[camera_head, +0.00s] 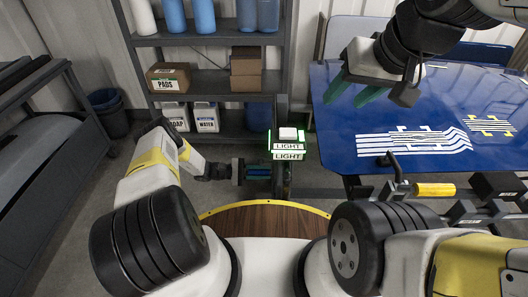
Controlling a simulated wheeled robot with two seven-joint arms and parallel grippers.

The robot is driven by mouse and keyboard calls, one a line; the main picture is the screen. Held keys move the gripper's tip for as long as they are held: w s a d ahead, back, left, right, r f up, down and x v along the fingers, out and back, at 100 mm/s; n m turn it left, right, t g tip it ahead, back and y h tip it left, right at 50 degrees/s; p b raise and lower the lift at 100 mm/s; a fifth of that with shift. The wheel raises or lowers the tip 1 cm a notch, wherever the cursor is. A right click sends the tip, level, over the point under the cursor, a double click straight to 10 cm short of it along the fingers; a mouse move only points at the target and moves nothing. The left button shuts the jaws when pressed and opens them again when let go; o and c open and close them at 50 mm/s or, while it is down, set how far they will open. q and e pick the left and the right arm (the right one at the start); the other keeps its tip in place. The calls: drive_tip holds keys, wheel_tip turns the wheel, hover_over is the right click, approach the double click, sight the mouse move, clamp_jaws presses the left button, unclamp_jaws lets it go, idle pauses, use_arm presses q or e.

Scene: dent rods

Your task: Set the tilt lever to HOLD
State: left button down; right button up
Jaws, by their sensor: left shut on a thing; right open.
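A lever with a black crank and a yellow grip (434,190) sits under the front edge of the blue panel (345,122). It may be the tilt lever. Small dark boxes with pale labels (465,212) are beside it, and I cannot read HOLD on them. My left gripper (262,172) is shut on the dark upright of the light stand (281,182), below its LIGHT labels; the exact contact is unclear. My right gripper (362,90) is open and empty above the left part of the panel, its green fingers spread, apart from the lever.
White strip patterns (412,141) lie on the panel. A shelf rack (215,42) with bottles, cartons and jugs stands behind. A grey cart (35,140) and a dark bin (108,112) are at the left. A wooden, yellow-edged surface (262,220) is in front of me.

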use_arm(q)
drive_tip(key=shift+f, duration=0.1)
drive_tip(key=shift+s+f+m, duration=0.45)
drive_tip(key=shift+f+m, duration=0.15)
drive_tip(key=shift+f, duration=0.2)
wheel_tip(320, 180, down, 8)
drive_tip(key=s+m, duration=0.1)
drive_tip(key=m, duration=0.5)
drive_tip(key=shift+s, duration=0.15)
drive_tip(key=shift+f, duration=0.1)
drive_tip(key=c, duration=1.2)
unclamp_jaws()
drive_tip(key=shift+a, duration=0.1)
